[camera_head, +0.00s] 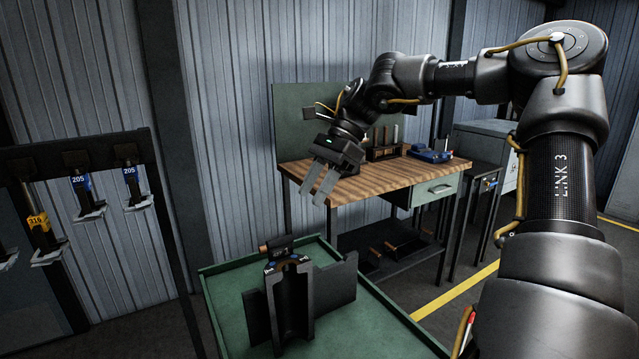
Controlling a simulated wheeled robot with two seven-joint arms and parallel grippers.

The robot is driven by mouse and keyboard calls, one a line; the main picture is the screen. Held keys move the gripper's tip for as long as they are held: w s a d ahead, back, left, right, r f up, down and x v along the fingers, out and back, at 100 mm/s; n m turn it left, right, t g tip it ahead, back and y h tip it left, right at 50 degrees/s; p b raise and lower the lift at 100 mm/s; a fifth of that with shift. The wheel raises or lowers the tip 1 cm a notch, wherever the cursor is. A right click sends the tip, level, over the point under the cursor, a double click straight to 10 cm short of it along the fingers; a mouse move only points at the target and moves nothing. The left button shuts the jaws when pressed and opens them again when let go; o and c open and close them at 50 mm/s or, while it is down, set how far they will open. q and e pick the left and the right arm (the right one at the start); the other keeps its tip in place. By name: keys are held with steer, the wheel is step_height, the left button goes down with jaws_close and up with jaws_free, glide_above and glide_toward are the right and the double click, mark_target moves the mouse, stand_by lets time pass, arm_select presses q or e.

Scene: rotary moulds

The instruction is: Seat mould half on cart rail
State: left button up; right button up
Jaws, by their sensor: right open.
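A dark mould half (292,302) stands upright on the green cart (376,318), with a hollow channel facing me and a brownish cylindrical end at its top. Dark plates stand on both sides of it; I cannot tell which of them is the rail, or whether the mould half is seated. My right gripper (319,184) is open and empty, its two grey fingers pointing down. It hangs above and behind the mould half, apart from it, in front of the wooden workbench. My left gripper is not in view.
The workbench (400,177) at the back carries a blue tool case (430,154) and a tool holder. A rack (80,155) with hanging tagged tools stands at the left. The cart's right side is bare. A yellow line (455,290) marks the floor.

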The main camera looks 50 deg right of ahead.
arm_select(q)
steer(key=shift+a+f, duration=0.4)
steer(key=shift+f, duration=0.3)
arm_select(e)
steer(key=shift+s+d, duration=0.15)
steer(key=shift+d, duration=0.35)
arm_select(q)
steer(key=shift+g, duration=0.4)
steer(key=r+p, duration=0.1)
steer(key=p, duration=0.1)
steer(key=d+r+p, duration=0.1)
steer(key=p, duration=0.1)
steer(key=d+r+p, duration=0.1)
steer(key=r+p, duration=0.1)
steer(key=p, duration=0.1)
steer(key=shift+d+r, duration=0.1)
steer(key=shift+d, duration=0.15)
arm_select(e)
step_height(320, 180, up, 8)
steer(key=a, duration=0.1)
steer(key=shift+w+a, duration=0.25)
steer(key=shift+a, duration=0.1)
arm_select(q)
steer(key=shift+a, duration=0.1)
